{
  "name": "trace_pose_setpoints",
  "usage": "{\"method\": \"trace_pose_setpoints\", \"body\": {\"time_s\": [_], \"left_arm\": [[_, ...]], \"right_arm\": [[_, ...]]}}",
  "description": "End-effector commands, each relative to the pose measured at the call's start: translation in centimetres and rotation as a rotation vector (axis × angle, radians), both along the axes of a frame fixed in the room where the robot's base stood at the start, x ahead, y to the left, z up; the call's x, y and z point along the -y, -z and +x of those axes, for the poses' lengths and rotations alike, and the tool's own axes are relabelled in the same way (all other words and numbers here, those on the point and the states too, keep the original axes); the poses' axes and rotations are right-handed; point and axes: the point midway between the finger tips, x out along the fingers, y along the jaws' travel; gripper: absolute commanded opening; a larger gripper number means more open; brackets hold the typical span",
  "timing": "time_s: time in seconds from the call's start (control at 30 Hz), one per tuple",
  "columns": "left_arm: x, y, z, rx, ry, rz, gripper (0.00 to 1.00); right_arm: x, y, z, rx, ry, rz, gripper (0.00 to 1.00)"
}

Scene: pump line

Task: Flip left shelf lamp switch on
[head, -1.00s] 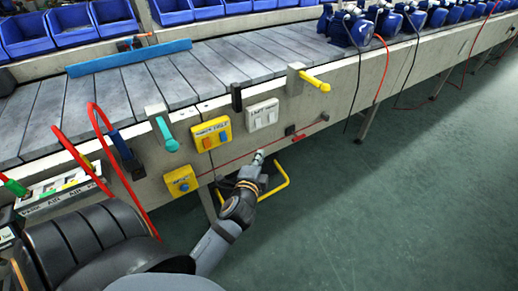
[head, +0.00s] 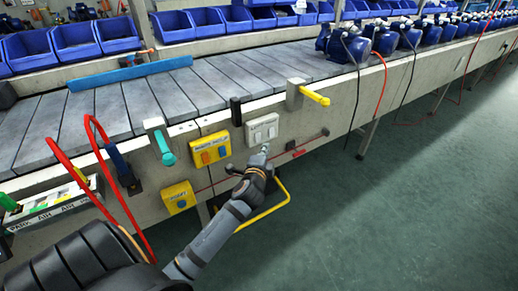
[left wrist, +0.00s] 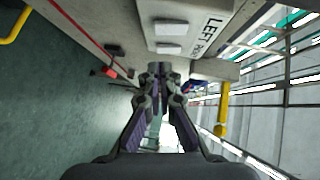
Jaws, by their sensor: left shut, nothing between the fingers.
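A pale switch box (head: 262,131) with white rockers is on the side of the conveyor. In the left wrist view two white rockers (left wrist: 169,49) show on its grey face, beside a label that begins "LEFT"; the rest of the label is hard to read. My left gripper (head: 265,149) is just below the box, pointing up at it. In the left wrist view its fingertips (left wrist: 160,68) are together and empty, close to the nearer rocker. I cannot tell whether they touch the box. My right gripper is not in view.
A yellow box (head: 210,150) with an orange and a blue button is left of the switch box, with a smaller yellow box (head: 179,198) below. A yellow handle (head: 314,95) sticks out upper right. A red lever (head: 297,152) is to the right.

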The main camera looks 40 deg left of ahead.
Motion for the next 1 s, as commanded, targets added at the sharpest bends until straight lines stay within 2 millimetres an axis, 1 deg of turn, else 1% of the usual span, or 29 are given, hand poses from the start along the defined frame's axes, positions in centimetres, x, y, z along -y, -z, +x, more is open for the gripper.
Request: {"method": "trace_pose_setpoints", "body": {"time_s": [0.03,0.1,0.27,0.67,0.73,0.8,0.87,1.0], "left_arm": [[-1.0,0.4,0.2,-0.003,0.001,0.012,0.00],[-1.9,0.5,0.6,-0.003,0.000,0.010,0.00],[-3.1,0.7,1.1,-0.002,0.001,0.006,0.00],[-3.4,0.8,1.2,-0.001,0.001,0.005,0.00],[-3.5,1.2,1.2,0.005,0.001,0.022,0.00],[-3.9,1.8,1.4,0.022,0.001,0.064,0.00],[-3.9,1.0,1.4,0.024,0.000,0.065,0.00],[-3.9,1.0,1.4,0.023,0.000,0.064,0.00]], "right_arm": [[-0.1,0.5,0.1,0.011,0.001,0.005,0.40],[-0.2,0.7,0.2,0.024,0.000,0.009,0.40],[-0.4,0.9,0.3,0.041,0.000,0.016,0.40],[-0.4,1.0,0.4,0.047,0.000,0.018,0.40],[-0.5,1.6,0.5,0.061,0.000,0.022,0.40],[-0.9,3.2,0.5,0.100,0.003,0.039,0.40],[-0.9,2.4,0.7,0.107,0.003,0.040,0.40],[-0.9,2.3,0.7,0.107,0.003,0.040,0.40]]}}
